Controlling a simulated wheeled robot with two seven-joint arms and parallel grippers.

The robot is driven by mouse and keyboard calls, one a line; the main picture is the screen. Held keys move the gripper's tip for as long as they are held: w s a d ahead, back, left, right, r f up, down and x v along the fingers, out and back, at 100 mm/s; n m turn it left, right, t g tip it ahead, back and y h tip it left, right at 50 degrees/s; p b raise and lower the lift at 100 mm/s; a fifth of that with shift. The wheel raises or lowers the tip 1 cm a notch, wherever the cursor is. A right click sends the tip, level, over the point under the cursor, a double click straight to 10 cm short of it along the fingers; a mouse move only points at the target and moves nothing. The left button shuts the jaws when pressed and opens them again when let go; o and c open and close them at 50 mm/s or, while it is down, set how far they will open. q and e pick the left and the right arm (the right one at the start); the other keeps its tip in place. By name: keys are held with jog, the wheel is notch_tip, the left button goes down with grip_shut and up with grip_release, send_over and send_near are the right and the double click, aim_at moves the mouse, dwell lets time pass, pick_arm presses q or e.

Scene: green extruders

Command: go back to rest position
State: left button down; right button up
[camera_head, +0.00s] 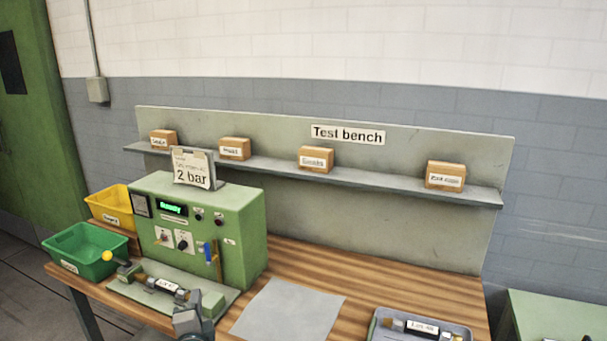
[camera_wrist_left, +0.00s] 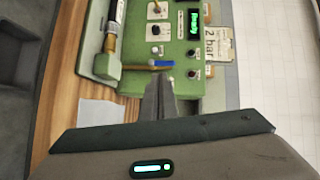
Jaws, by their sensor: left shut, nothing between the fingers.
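My left gripper (camera_head: 188,318) shows at the bottom of the head view, in front of the green test machine (camera_head: 225,225). Its fingers (camera_wrist_left: 160,90) are closed together with nothing between them in the left wrist view, where they point toward the machine's front panel (camera_wrist_left: 175,40). A labelled cylindrical part (camera_head: 165,286) lies in the fixture at the machine's front, apart from the gripper as far as I can tell. My right gripper is out of view.
A green bin (camera_head: 85,243) and a yellow bin (camera_head: 108,200) stand left of the machine. A grey tray (camera_head: 378,334) holding another labelled part is at the front right. A grey mat (camera_head: 290,312) lies bare between. Several boxes stand on the shelf (camera_head: 385,180) behind.

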pick_arm(q)
jog(key=s+f+n+g, duration=0.4)
jog(key=s+f, duration=0.7)
jog(key=s+d+f+n+g+h, duration=0.2)
jog(key=s+f+g, duration=0.15)
jog(key=s, duration=0.75)
jog(key=s+d+f+n+g+h, duration=0.1)
jog(key=s+d+f+n+g, duration=0.2)
jog(key=s, duration=0.8)
jog(key=s+f+n+g+h, duration=0.2)
jog(key=s+f, duration=0.2)
jog(key=s, duration=0.7)
notch_tip(320, 180, down, 30)
jog(key=g+b, duration=0.1)
jog(key=b, duration=0.1)
jog(key=s+a+f+g+b, duration=0.1)
jog(key=s+a+f+b, duration=0.1)
jog(key=s+f, duration=1.7)
jog(key=shift+a+f+g, duration=0.3)
jog(key=shift+f+g, duration=0.05)
jog(key=shift+f, duration=0.4)
